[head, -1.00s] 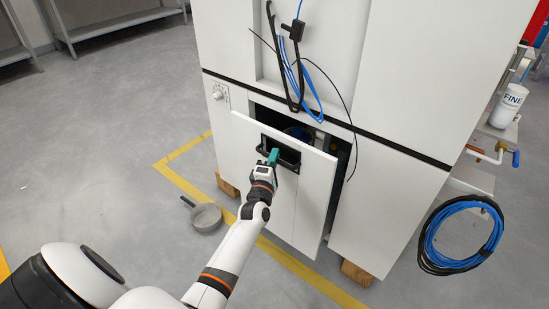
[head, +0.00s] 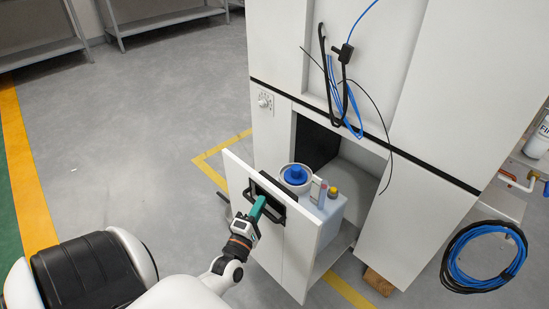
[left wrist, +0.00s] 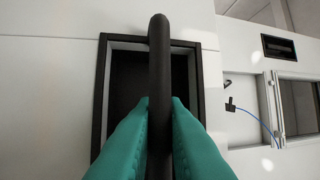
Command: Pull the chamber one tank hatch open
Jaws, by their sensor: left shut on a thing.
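The tank hatch (head: 295,246) is a white front panel low on the white cabinet. It stands pulled out, clear of the cabinet front, with a dark recess and a black bar handle (head: 266,206). My left gripper (head: 259,205) has its teal fingers shut on this handle; in the left wrist view the fingers (left wrist: 160,120) close on both sides of the black bar (left wrist: 159,60). Behind the panel, a white container with a blue cap (head: 295,174) and a pale tank with a yellow-topped fitting (head: 333,192) show. My right gripper is not in view.
The white cabinet (head: 432,110) rises behind the hatch, with blue and black cables hanging on its front. Grey floor (head: 140,150) is clear to the left.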

